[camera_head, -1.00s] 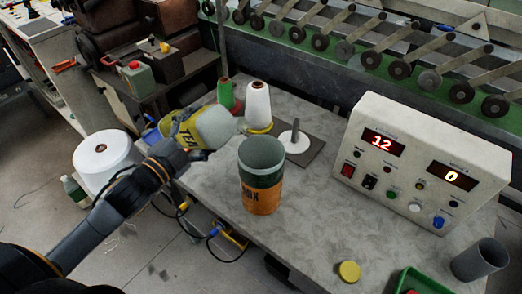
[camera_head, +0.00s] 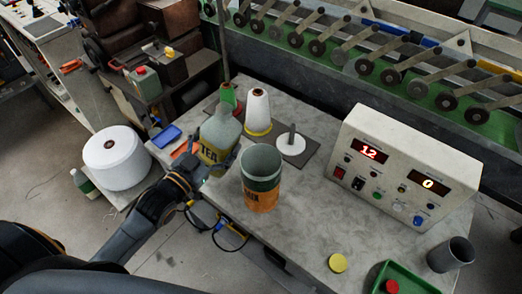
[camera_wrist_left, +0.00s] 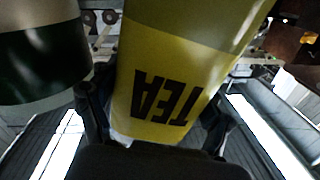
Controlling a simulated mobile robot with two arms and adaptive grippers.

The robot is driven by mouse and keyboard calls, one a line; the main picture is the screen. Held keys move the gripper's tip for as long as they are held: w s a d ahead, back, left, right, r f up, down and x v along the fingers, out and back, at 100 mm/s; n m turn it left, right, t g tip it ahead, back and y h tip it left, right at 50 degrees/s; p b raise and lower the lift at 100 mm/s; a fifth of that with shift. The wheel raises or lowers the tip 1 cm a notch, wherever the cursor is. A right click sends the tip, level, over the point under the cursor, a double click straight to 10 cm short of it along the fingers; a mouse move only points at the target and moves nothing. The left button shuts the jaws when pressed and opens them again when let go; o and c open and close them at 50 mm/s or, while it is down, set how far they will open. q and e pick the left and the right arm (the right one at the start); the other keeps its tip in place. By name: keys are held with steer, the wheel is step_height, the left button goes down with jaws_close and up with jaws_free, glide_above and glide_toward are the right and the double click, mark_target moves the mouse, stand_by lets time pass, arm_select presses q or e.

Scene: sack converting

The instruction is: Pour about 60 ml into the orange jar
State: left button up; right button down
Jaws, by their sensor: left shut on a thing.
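The orange jar (camera_head: 261,198) stands upright on the table, open at the top, with a pale grey inside, a dark green band and an orange lower part. Its pale and dark green side also shows at the left of the left wrist view (camera_wrist_left: 42,65). My left gripper (camera_head: 218,168) is shut on a bottle (camera_head: 220,130) with a yellow TEA label, just left of the jar. The bottle is roughly upright and its yellow label fills the middle of the left wrist view (camera_wrist_left: 175,85). I cannot tell whether its base touches the table. The liquid levels are not visible. My right gripper is not in view.
A white cone (camera_head: 257,108) and a green cone (camera_head: 228,93) stand behind the bottle. A spindle with a white disc (camera_head: 291,145) is behind the jar. A control box (camera_head: 405,165) stands right. A yellow lid (camera_head: 338,262), green tray (camera_head: 375,275) and grey cup (camera_head: 452,255) are near the front.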

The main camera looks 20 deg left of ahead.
mark_target(220, 140)
arm_select(q)
steer(key=r+p, duration=0.1)
steer(key=r+n+p, duration=0.1)
steer(key=r, duration=0.1)
steer(key=shift+d+r+p, duration=0.2)
steer(key=shift+r+p, duration=0.1)
steer(key=shift+p, duration=0.1)
steer(key=shift+d+r+n+p, duration=0.15)
steer(key=shift+d+n+p, duration=0.1)
steer(key=shift+n+p, duration=0.65)
steer(key=shift+d, duration=0.1)
